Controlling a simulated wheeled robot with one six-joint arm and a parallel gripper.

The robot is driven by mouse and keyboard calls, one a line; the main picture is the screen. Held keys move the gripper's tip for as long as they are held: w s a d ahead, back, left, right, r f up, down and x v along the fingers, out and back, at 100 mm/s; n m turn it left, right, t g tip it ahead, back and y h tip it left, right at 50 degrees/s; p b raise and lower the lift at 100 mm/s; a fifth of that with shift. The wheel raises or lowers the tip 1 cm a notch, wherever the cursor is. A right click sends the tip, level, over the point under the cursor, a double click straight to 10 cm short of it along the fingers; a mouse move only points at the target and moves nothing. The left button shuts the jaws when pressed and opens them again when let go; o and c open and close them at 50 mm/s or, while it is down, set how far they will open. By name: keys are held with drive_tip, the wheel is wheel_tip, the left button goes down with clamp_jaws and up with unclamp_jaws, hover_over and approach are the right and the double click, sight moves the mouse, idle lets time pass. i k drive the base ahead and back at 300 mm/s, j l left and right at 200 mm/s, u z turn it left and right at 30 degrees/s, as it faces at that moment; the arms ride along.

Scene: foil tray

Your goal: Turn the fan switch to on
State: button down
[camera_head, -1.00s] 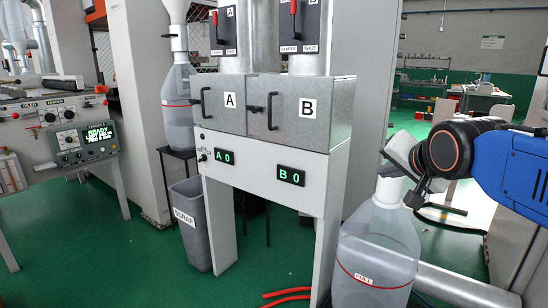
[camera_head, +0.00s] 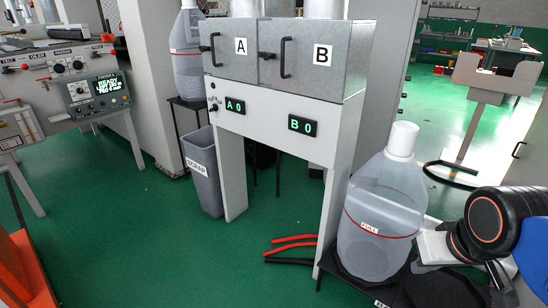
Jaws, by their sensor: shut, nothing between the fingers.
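A small black switch (camera_head: 213,106) sits at the left end of the white panel (camera_head: 262,105), under the metal box doors marked A and B. Its label is too small to read, so I cannot tell if it is the fan switch or how it is set. My gripper (camera_head: 497,281) is at the lower right, partly cut off by the frame edge and dark against the floor items. It is shut and empty, far to the right of the panel and touching nothing that I can make out.
A clear jug marked FULL (camera_head: 375,215) stands between my arm and the panel. A grey scrap bin (camera_head: 204,170) stands left. A control console (camera_head: 97,92) is further left.

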sight(214, 107)
drive_tip(key=i+j+u, duration=0.75)
drive_tip(key=i, duration=0.2)
drive_tip(key=i+u, duration=0.4)
drive_tip(key=i, duration=0.15)
